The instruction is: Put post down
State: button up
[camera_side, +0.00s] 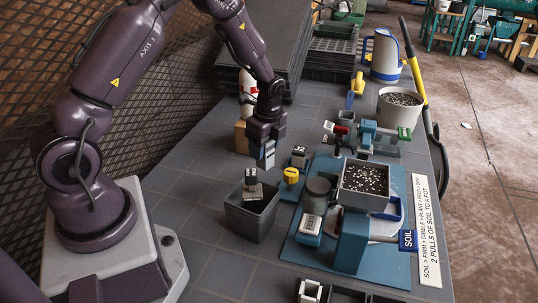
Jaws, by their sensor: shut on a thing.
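My gripper (264,158) points down above the back right of an open dark grey bin (244,222). Its pale jaws are shut on what I take to be the post, which the fingers mostly hide, so its shape and lower end are hard to make out. A small block with a pale, dark-marked top (251,178) shows at the bin's back rim, just left of and below the fingertips. I cannot tell whether it touches the gripper or is part of the held thing.
The blue soil mixer station (350,240) with a square pot of speckled soil (364,180) stands right of the bin. Between them are a yellow-topped piece (291,175), a dark block (298,157) and a seed box (309,225). Bare tabletop (190,190) lies left of the bin.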

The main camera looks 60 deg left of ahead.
jog(key=s+d+r, duration=0.4)
jog(key=s+r, duration=0.4)
jog(key=s, duration=0.3)
jog(key=s+a+f, duration=0.4)
jog(key=a, duration=0.2)
jog(key=shift+w+f, duration=0.15)
jog(key=shift+f, duration=1.3)
jog(key=shift+w+f, duration=0.2)
jog(key=shift+f, duration=1.3)
jog(key=shift+w+f, duration=0.15)
jog(key=shift+f, duration=1.3)
jog(key=shift+f, duration=0.1)
jog(key=o, duration=1)
